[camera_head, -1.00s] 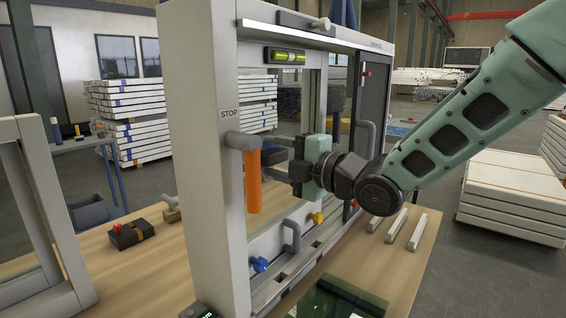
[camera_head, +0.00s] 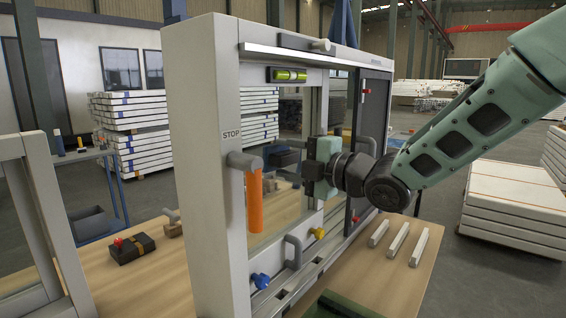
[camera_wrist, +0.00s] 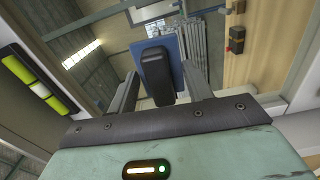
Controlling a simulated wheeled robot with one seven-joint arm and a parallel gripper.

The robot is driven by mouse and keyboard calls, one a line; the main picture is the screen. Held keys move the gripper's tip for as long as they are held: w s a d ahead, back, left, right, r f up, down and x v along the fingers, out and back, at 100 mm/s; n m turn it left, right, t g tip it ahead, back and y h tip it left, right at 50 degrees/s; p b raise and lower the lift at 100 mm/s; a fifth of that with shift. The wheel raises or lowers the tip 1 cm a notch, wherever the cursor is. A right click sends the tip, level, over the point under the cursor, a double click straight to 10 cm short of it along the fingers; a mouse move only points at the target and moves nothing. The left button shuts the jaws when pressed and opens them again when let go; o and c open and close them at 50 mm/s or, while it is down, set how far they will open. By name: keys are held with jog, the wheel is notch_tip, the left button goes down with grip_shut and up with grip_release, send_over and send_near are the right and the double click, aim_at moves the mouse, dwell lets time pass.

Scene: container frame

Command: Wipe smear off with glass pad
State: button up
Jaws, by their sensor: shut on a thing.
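The glass pad, a blue pad with a dark handle (camera_wrist: 156,72), sits between the two fingers of my gripper (camera_wrist: 160,90) in the wrist view. My gripper (camera_head: 308,168) is shut on the handle. In the head view the gripper is in front of the glass pane (camera_head: 288,202) of the upright grey frame, and the pad is hardly visible there. The pad faces the pane; I cannot tell whether it touches it. I cannot make out a smear in either view.
An orange handle (camera_head: 255,202) juts from the frame (camera_head: 200,200), left of my gripper. A green level vial (camera_head: 290,75) is above it. A grey pull handle (camera_head: 293,250), a blue knob (camera_head: 260,281) and a yellow knob (camera_head: 318,233) are below. White bars (camera_head: 397,240) lie on the bench.

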jog(key=shift+w+d, duration=0.7)
jog(key=shift+w, duration=0.25)
jog(key=shift+w+d, duration=0.7)
jog(key=shift+w, duration=0.2)
jog(key=shift+s, duration=0.1)
jog(key=shift+b+v, duration=0.55)
jog(key=shift+v, duration=2.4)
jog(key=shift+d, duration=0.1)
jog(key=b+v, duration=0.1)
jog(key=v, duration=0.2)
